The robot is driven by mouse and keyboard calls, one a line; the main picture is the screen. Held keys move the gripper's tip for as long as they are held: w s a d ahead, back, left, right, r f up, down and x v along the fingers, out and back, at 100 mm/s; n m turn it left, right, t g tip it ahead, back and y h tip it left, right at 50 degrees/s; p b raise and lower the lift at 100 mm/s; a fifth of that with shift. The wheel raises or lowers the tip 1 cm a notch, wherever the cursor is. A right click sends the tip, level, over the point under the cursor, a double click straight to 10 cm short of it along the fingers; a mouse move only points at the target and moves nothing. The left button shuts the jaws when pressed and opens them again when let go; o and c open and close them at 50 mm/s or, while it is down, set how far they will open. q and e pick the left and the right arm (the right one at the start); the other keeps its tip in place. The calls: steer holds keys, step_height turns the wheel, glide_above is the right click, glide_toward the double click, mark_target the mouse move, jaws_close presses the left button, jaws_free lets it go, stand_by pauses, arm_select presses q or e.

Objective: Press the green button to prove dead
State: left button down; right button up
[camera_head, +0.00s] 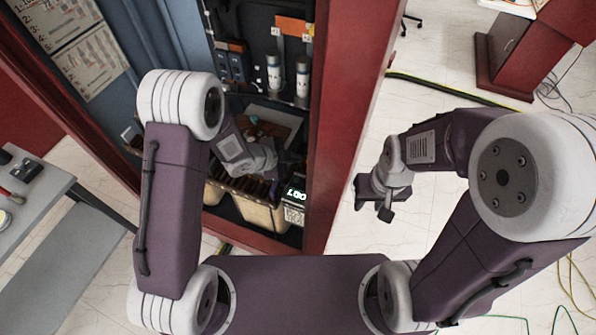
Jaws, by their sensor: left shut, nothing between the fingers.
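A dark device with a lit greenish-white readout (296,194) sits low in the open cabinet, at its right side. I cannot make out a green button; my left arm and gripper cover part of this area. My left gripper (283,171) is inside the cabinet, just above and left of the readout. It is shut and empty, and its fingertips are hard to see against the dark parts behind. I cannot tell whether it touches anything. My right gripper (378,204) hangs outside the cabinet, right of the red post, over the white floor; its finger opening is unclear.
The red cabinet frame (345,130) stands close right of my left gripper. Pale bins (257,211) stand at the cabinet bottom, and white cylinders (274,72) are mounted higher. A grey table (35,195) is at left. Cables (440,88) lie on the floor at right.

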mark_target(295, 181)
arm_select(q)
steer(key=shift+d, duration=0.15)
step_height(295, 181, down, 9)
steer(key=b, duration=0.7)
steer(key=shift+r+b, duration=0.1)
steer(key=shift+b, duration=0.3)
stand_by(1.4)
steer(key=shift+f+b, duration=0.35)
steer(key=shift+f, duration=0.05)
steer(key=shift+f+b, duration=0.45)
steer(key=shift+f, duration=0.05)
stand_by(0.5)
steer(key=shift+r, duration=0.1)
steer(key=shift+r+p, duration=0.8)
steer(key=shift+r, duration=0.05)
